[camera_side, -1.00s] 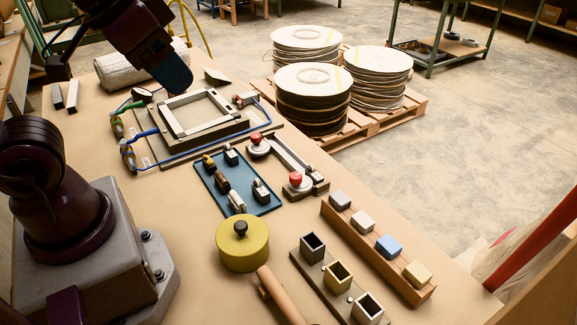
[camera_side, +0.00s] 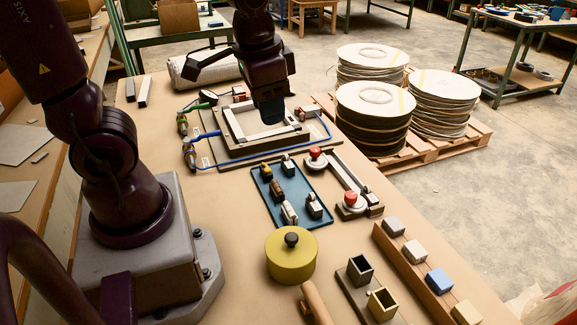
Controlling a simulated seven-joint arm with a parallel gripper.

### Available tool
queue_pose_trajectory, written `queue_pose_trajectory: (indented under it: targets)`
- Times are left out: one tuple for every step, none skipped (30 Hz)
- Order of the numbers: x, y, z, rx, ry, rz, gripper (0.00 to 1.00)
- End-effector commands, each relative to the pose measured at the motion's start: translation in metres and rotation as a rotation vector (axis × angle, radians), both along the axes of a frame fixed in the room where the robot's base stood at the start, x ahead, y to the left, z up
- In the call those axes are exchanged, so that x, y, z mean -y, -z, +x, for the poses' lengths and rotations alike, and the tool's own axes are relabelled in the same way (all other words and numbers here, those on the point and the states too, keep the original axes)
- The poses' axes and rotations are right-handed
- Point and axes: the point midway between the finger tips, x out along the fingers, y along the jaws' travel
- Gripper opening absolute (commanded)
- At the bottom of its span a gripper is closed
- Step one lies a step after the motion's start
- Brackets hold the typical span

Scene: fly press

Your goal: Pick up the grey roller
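A blue tray (camera_side: 268,208) in the middle of the bench holds several small parts. One is a pale grey, roller-like piece (camera_side: 289,213) at its front; I cannot tell for sure that it is the grey roller. A darker, brownish piece (camera_side: 277,191) lies behind it. My gripper (camera_side: 270,112) points down above the light square frame, behind the tray and apart from its parts.
The square frame (camera_side: 238,128) with blue hoses lies behind the tray. Red-knobbed clamps (camera_side: 350,199) stand right of it. A yellow lidded pot (camera_side: 291,262), a tan rod (camera_side: 316,303) and open boxes (camera_side: 383,303) are in front. A block rack (camera_side: 411,270) edges the right.

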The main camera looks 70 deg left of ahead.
Motion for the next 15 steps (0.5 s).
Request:
queue_pose_trajectory:
  targets:
    - [-0.01, 0.015, 0.009, -0.054, 0.04, 0.025, 0.36]
    - [-0.016, 0.022, 0.014, -0.08, 0.073, 0.041, 0.36]
    - [-0.024, 0.033, 0.021, -0.115, 0.125, 0.064, 0.36]
    - [-0.03, 0.042, 0.026, -0.141, 0.167, 0.081, 0.36]
    - [-0.037, 0.051, 0.03, -0.168, 0.212, 0.097, 0.36]
    - [-0.046, 0.062, 0.036, -0.203, 0.277, 0.119, 0.36]
    - [-0.053, 0.071, 0.04, -0.228, 0.331, 0.137, 0.36]
    - [-0.06, 0.081, 0.044, -0.255, 0.384, 0.151, 0.36]
    - [-0.069, 0.093, 0.049, -0.288, 0.462, 0.171, 0.36]
    - [-0.076, 0.102, 0.052, -0.313, 0.523, 0.185, 0.36]
    - [-0.082, 0.11, 0.056, -0.336, 0.586, 0.199, 0.36]
    - [-0.091, 0.122, 0.06, -0.367, 0.675, 0.216, 0.36]
    - [-0.097, 0.13, 0.063, -0.389, 0.747, 0.228, 0.36]
    - [-0.104, 0.138, 0.066, -0.411, 0.821, 0.242, 0.36]
    - [-0.112, 0.147, 0.071, -0.436, 0.923, 0.26, 0.36]
